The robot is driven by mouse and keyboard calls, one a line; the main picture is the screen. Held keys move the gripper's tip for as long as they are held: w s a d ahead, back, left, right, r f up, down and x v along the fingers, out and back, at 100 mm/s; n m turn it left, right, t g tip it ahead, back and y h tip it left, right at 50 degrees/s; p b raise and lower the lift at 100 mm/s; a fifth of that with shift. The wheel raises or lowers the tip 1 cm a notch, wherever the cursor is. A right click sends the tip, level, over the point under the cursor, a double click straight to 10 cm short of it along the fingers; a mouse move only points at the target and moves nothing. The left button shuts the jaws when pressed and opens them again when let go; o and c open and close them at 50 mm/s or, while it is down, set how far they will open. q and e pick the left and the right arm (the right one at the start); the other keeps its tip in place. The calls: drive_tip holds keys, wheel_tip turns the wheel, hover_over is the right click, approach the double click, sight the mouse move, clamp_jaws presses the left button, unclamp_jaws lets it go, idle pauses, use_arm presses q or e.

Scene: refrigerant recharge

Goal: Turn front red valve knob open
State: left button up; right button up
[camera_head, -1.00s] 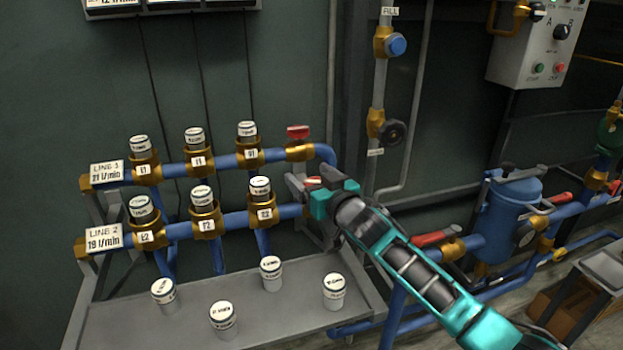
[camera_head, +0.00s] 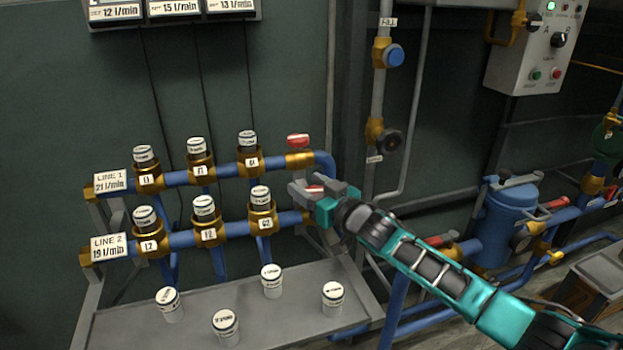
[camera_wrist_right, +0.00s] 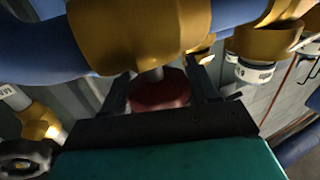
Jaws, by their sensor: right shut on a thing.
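The front red valve knob (camera_head: 315,188) is at the right end of the lower blue pipe marked LINE 2. My right gripper (camera_head: 313,190) is at this knob, with a finger on either side of it. In the right wrist view the dark red knob (camera_wrist_right: 160,90) sits between the fingers, below a brass valve body (camera_wrist_right: 130,35). The gripper is shut on it and hides part of it. A second red knob (camera_head: 298,140) is on the upper LINE 1 pipe, behind and above, clear of the gripper. My left gripper is not in view.
Several white-capped cylinders stand on both pipes, and others stand on the grey shelf (camera_head: 190,330) below. A vertical pipe (camera_head: 378,90) with a blue knob (camera_head: 393,55) and a black knob (camera_head: 388,142) rises behind my right arm. A blue tank (camera_head: 508,225) is at right.

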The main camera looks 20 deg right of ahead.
drive_tip(key=shift+a+r+n+g+y+p, duration=0.2)
drive_tip(key=shift+n+g+y+p, duration=0.15)
drive_tip(key=shift+n+y, duration=0.3)
drive_tip(key=shift+n+g+y, duration=0.35)
drive_tip(key=shift+g+y, duration=0.1)
drive_tip(key=shift+y, duration=0.3)
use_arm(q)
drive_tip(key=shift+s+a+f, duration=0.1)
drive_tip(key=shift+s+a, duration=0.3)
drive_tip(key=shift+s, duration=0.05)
use_arm(e)
drive_tip(key=shift+s+a+f+n+y, duration=0.1)
drive_tip(key=shift+n+y, duration=0.2)
drive_tip(key=shift+y, duration=0.1)
drive_tip(key=shift+f+g, duration=0.1)
drive_tip(key=shift+g, duration=0.2)
drive_tip(key=o, duration=1)
drive_tip(key=shift+c, duration=0.2)
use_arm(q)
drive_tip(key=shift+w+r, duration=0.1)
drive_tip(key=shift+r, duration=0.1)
use_arm(e)
drive_tip(key=shift+s, duration=0.1)
